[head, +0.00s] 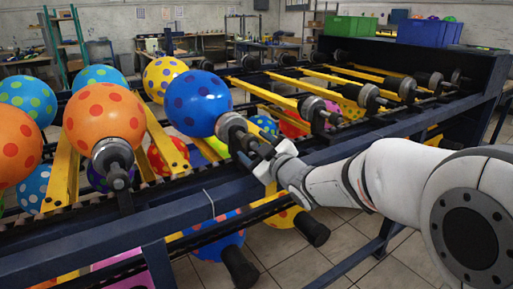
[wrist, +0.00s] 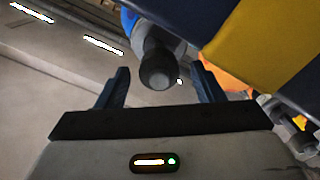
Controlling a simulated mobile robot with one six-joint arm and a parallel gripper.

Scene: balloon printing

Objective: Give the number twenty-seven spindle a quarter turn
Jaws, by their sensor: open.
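A spindle (head: 232,128) with a metal collar and dark shaft carries a blue balloon with dark spots (head: 196,103) in the head view. I can read no number on it. My gripper (head: 264,158) is at the outer end of this spindle, in front of the rack. In the wrist view, the dark round spindle end (wrist: 158,69) points toward the camera between the two fingers of my open gripper (wrist: 154,80). Gaps show on both sides, so the fingers look apart from it. The far part of the shaft is partly hidden.
An orange balloon (head: 104,118) on its own spindle (head: 113,160) stands to the left. Empty spindles (head: 313,108) on yellow bars continue to the right. The dark blue rack rail (head: 185,205) runs below my gripper. More balloons hang underneath.

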